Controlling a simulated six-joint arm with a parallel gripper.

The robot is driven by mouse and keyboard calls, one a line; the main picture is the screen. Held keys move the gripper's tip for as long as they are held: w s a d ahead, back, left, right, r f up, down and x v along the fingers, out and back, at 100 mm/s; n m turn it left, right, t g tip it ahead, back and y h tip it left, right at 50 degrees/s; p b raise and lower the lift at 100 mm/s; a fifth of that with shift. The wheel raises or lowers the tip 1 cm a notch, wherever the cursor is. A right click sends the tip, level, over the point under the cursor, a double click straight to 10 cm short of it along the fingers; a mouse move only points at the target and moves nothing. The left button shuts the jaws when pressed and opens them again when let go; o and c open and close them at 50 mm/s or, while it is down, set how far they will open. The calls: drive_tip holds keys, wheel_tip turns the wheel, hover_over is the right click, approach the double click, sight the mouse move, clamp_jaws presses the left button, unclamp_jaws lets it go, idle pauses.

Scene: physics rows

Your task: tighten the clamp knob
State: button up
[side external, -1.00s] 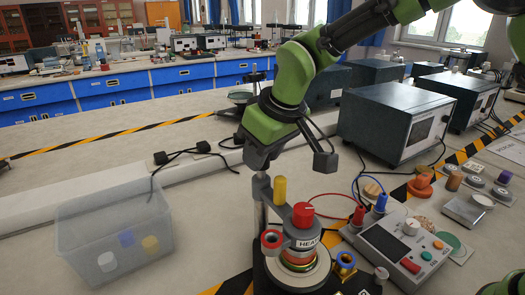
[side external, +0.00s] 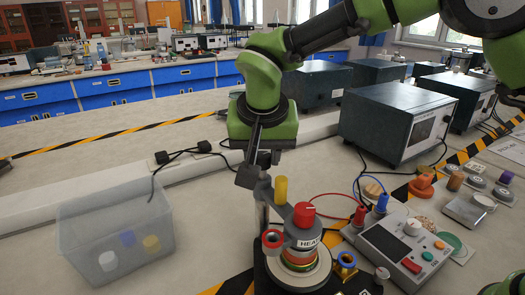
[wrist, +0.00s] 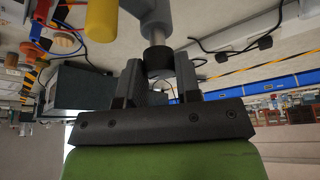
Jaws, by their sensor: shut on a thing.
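The black clamp knob (wrist: 158,63) sits at the end of a short silver screw (wrist: 154,35) in the wrist view, between my two fingers. My gripper (wrist: 158,72) is shut on it. In the side external view my gripper (side external: 250,178) is at the left of the stand's silver post (side external: 262,214), and the knob cannot be made out behind the fingers. The grey clamp body (wrist: 150,9) is at the top of the wrist view. A yellow cylinder (side external: 280,190) stands upright just right of my gripper; it also shows in the wrist view (wrist: 102,20).
A red-topped head (side external: 304,214) stands close right of the post. A control box (side external: 385,243) with red and blue leads is further right. A clear bin (side external: 115,235) with several coloured pieces is at left. Dark instrument boxes (side external: 395,120) stand behind.

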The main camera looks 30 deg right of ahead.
drive_tip(key=shift+m, duration=0.5)
drive_tip(key=o, duration=0.9)
drive_tip(key=v, duration=1)
drive_tip(key=shift+w+a, duration=0.1)
drive_tip(key=shift+a, duration=0.05)
